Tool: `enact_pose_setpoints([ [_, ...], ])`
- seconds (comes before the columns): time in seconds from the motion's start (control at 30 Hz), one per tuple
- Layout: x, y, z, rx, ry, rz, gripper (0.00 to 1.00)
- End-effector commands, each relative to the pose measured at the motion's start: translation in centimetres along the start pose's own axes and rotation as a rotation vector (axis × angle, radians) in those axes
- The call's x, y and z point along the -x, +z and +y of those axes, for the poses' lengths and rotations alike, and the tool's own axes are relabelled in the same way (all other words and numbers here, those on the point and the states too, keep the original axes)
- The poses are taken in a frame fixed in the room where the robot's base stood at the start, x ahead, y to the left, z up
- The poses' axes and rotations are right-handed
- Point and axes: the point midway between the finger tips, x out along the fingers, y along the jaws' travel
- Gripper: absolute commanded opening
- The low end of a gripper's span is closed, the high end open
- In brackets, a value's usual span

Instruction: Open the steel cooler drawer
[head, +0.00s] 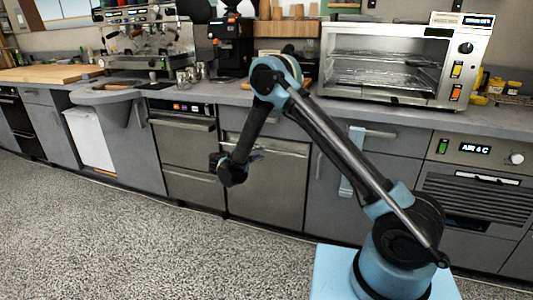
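A steel two-drawer unit stands under the counter left of centre, with a dark button strip on top. Its upper steel drawer (184,148) and lower steel drawer (192,188) look shut, each with a bar handle along its top. Right of it is a wide steel front (268,185) with a bar handle, also shut. I cannot tell for certain which front is the cooler drawer. My gripper (222,168) hangs low on the bent arm, before the gap between these units in the picture. It seems apart from the handles; its fingers are too dark to read.
A louvred unit (475,205) with a lit display reading "AIR 4 C" is at the right. A toaster oven (385,65), espresso machine (145,40) and grinder (232,45) stand on the counter. The speckled floor (130,240) at the front left is clear.

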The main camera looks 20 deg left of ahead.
Motion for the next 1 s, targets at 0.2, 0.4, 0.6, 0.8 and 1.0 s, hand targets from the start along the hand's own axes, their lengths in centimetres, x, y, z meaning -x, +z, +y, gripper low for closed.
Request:
enact_pose_setpoints([
  [0.2,-3.6,0.1,0.0,-0.001,0.0,-0.002,0.32],
  [0.4,-5.4,0.0,0.0,-0.001,0.0,0.0,0.32],
  [0.6,-5.9,0.1,0.0,-0.001,0.0,0.0,0.32],
  [0.8,-5.9,0.1,0.0,-0.001,0.0,0.0,0.3],
  [1.0,-5.9,0.1,0.0,-0.001,0.0,0.0,0.0],
])
